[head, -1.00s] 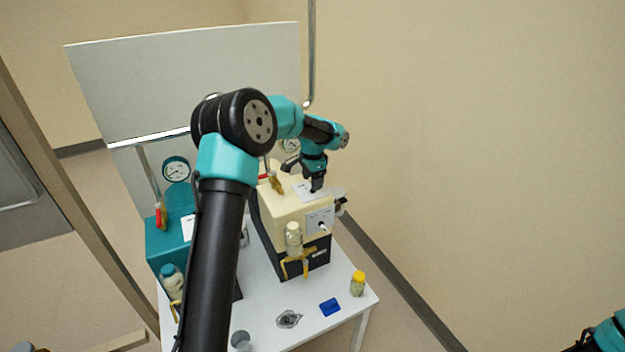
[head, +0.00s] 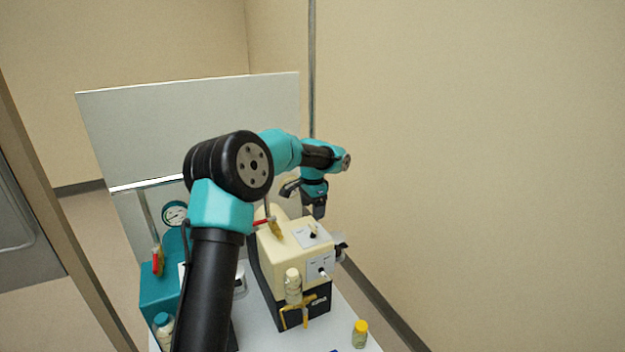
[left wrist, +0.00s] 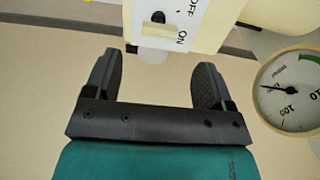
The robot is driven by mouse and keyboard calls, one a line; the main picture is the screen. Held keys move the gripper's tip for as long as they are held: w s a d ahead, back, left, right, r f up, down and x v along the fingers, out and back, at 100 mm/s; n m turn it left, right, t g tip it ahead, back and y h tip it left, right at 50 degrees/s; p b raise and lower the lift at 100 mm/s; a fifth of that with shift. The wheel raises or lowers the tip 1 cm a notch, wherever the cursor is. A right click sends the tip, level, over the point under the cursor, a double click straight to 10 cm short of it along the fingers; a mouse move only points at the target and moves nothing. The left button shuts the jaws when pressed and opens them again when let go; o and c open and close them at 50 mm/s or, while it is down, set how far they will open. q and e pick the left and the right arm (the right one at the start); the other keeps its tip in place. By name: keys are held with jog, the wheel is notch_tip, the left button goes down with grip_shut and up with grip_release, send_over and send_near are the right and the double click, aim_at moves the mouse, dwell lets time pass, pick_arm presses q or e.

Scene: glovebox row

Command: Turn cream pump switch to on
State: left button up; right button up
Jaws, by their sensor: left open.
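The cream pump (head: 276,248) stands on a white table in the head view. Its top has a white plate (head: 301,239) with a small switch (head: 314,231). In the left wrist view a plate (left wrist: 205,25) is printed OFF and ON, with a dark round part (left wrist: 158,17) and a pale bar beside the words. I cannot tell which way the lever sits. My left gripper (head: 318,213) is apart from the top plate, just above and behind it in the picture. Its two fingers (left wrist: 157,78) are spread and empty in the left wrist view. My right gripper is not in view.
A teal pump (head: 160,290) stands at left, partly behind my arm. A gauge (left wrist: 290,90) is close beside my fingers. A yellow-capped vial (head: 360,335) stands at front right.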

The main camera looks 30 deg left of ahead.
aim_at(312, 226)
pick_arm(q)
notch_tip(312, 226, up, 10)
jog(key=shift+r, duration=0.2)
dwell(0.5)
